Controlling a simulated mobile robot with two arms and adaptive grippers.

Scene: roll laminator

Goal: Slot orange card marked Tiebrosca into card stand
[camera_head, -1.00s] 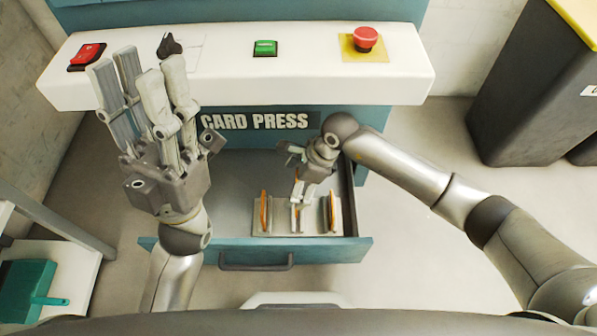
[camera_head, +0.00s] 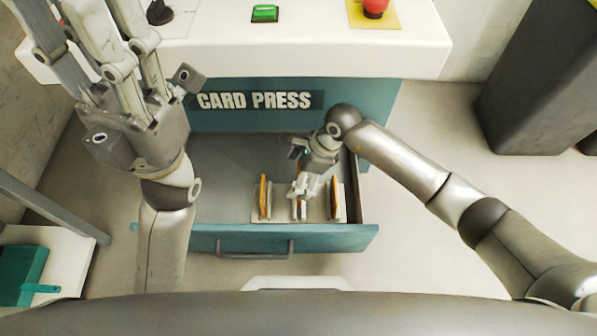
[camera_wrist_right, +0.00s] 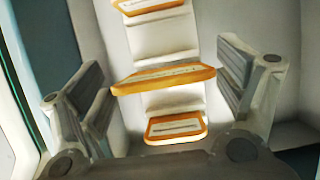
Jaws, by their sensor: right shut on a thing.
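The pale card stand (camera_head: 285,214) sits in the open drawer. One orange card (camera_head: 264,197) stands near its left end and another (camera_head: 335,198) near its right end. My right gripper (camera_head: 303,189) is over the middle of the stand, shut on a third orange card, which shows between its fingers in the right wrist view (camera_wrist_right: 163,78). The card's lettering is too small to read. I cannot tell how deep this card sits in the middle slot. My left gripper (camera_head: 85,40) is raised, open and empty, its fingertips cut off by the upper left edge.
The drawer front (camera_head: 340,238) with its handle (camera_head: 240,248) is pulled out under the card press label (camera_head: 254,101). A green button (camera_head: 265,13) and red stop button (camera_head: 376,8) are on the white panel above. A dark bin (camera_head: 535,85) stands at right.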

